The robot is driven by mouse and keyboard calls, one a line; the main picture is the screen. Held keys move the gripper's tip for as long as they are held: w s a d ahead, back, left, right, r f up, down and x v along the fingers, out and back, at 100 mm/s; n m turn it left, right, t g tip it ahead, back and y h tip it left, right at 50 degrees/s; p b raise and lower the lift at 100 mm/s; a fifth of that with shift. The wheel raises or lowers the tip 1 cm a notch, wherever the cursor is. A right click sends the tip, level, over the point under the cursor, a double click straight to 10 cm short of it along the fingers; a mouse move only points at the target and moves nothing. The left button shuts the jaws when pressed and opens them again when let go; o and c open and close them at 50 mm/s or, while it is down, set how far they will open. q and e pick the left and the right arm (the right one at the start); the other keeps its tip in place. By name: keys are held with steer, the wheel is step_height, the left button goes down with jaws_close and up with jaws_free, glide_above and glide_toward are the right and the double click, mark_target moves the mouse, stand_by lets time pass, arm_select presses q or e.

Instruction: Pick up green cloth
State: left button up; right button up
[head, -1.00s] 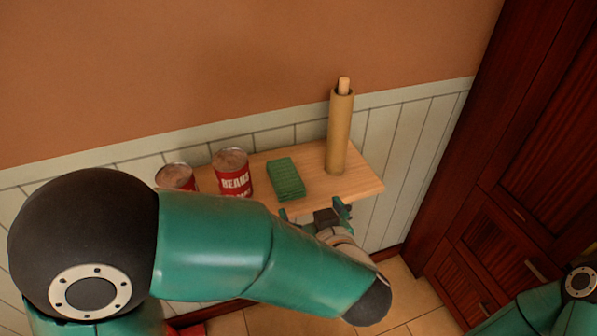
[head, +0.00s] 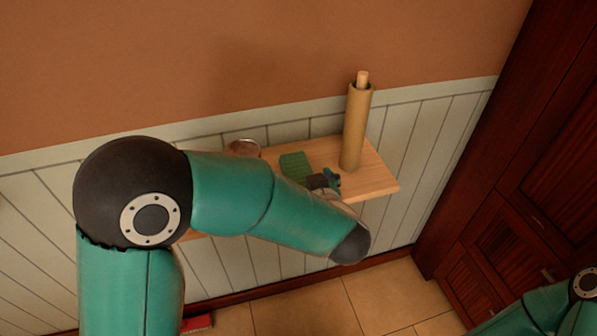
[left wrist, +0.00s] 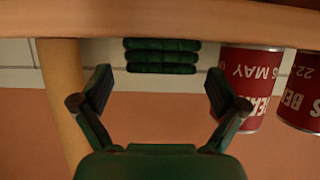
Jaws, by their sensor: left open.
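The folded green cloth (head: 294,163) lies on the wooden shelf, left of the brown roll. In the left wrist view the cloth (left wrist: 162,57) shows as stacked green layers at the shelf, centred between the two fingers. My left gripper (head: 321,181) is at the front edge of the shelf, close to the cloth. In the left wrist view the left gripper (left wrist: 158,74) is open and empty, with a finger on each side of the cloth's line. My right gripper is out of view.
The shelf (head: 375,180) is fixed along the panelled wall. A brown upright roll (head: 356,130) stands right of the cloth. Red bean cans stand on the other side, one can (left wrist: 248,85) nearest the cloth. A dark wooden cabinet (head: 520,190) is at the right.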

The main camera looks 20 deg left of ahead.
mark_target(301, 176)
arm_select(q)
steer(key=x, duration=0.5)
steer(key=shift+s, duration=0.1)
steer(key=c, duration=0.9)
steer(key=shift+c, duration=0.5)
steer(key=shift+s+f, duration=0.1)
steer(key=shift+c, duration=0.5)
